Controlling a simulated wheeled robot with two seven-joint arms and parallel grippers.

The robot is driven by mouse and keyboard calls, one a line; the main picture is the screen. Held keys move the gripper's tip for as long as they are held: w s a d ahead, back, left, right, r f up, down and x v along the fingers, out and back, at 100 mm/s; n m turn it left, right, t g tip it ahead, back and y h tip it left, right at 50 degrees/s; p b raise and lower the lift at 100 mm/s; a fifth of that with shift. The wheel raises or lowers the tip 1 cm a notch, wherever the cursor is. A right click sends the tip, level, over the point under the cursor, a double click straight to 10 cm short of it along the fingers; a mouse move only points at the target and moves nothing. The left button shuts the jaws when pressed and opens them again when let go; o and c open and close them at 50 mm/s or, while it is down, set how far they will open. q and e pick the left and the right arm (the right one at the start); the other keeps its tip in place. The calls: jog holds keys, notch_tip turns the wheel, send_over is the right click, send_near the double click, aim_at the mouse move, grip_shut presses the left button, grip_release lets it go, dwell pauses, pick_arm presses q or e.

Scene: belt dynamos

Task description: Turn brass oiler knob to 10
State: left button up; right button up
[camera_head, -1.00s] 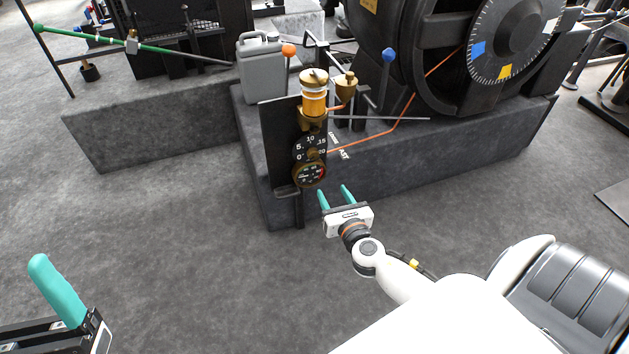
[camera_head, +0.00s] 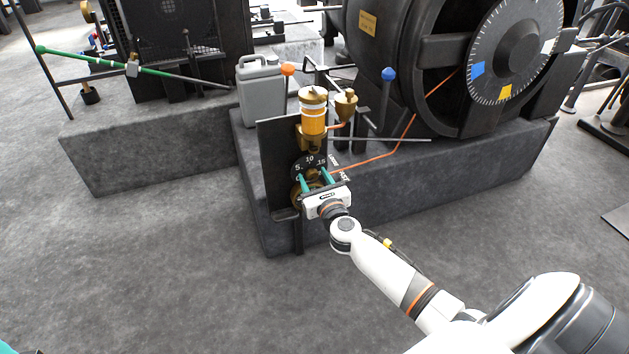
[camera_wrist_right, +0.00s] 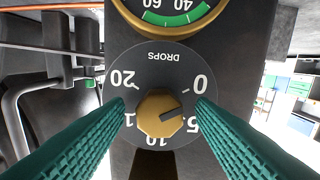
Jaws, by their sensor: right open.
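The brass oiler knob (camera_wrist_right: 160,115) sits at the centre of a black dial (camera_wrist_right: 135,80) marked DROPS, seen upside down in the right wrist view. A dark line on the knob points between 0 and 5. My right gripper (camera_head: 316,178) is open in front of the dial, its teal fingers on either side of the knob with a visible gap each side. In the head view the fingers partly cover the dial (camera_head: 310,160). Only a teal tip of my left gripper (camera_head: 8,348) shows at the bottom left corner, so its state is hidden.
A round gauge (camera_wrist_right: 170,12) with a brass rim sits beside the dial on the dark plate. The oiler's amber glass cup (camera_head: 313,120) stands above. A grey can (camera_head: 262,95) and the large dark dynamo (camera_head: 400,60) are nearby. The floor in front is clear.

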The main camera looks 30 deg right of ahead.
jog(key=shift+w, duration=0.15)
jog(key=shift+c, duration=0.3)
jog(key=c, duration=0.9)
